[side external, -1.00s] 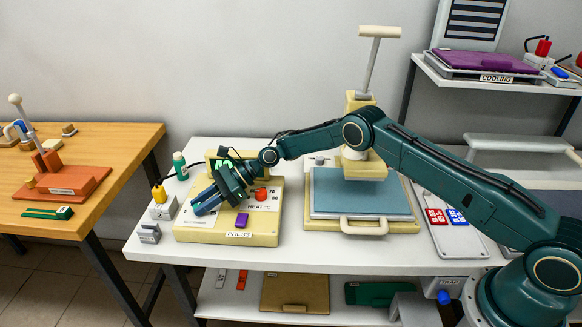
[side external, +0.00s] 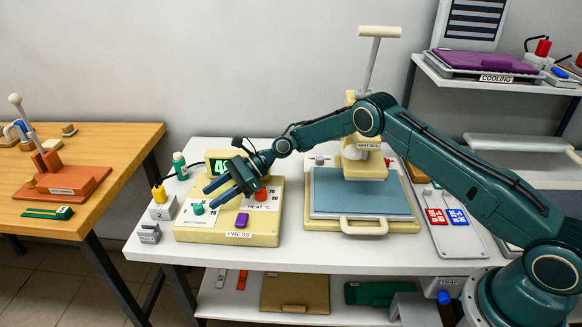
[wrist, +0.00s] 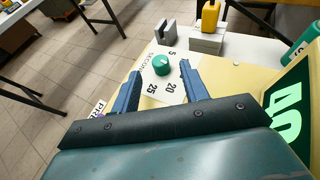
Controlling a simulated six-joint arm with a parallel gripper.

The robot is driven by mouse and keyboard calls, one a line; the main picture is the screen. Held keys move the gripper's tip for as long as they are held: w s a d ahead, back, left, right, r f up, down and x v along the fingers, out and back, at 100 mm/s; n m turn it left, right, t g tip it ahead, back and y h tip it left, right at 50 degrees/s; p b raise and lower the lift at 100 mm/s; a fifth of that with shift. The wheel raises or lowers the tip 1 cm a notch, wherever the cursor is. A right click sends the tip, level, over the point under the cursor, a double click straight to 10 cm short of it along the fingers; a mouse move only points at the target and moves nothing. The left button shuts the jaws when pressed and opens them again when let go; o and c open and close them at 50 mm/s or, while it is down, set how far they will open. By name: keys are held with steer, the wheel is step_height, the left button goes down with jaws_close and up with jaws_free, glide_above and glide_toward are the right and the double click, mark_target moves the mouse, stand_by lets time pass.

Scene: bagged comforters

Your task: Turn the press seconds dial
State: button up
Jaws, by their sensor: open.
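The press seconds dial (side external: 198,209) is a small green knob on the left of the cream press control box (side external: 190,234). In the wrist view the green knob (wrist: 161,66) has a white pointer mark and printed numbers around it, with 20 and 25 on the near side. My gripper (side external: 209,197) is open and empty, its two blue fingers reaching toward the knob from above right. In the wrist view the knob appears between the fingertips, beyond them, with no contact visible. The box's green-lit display (side external: 219,167) is partly hidden by my gripper.
A red heat knob (side external: 262,195) and a purple button (side external: 242,219) sit close by on the same box. The heat press (side external: 360,192) is at right.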

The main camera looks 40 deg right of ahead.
step_height(320, 180, up, 7)
steer(key=shift+d+r, duration=0.15)
steer(key=shift+d, duration=0.2)
steer(key=shift+s+a, duration=0.1)
steer(key=shift+a, duration=0.05)
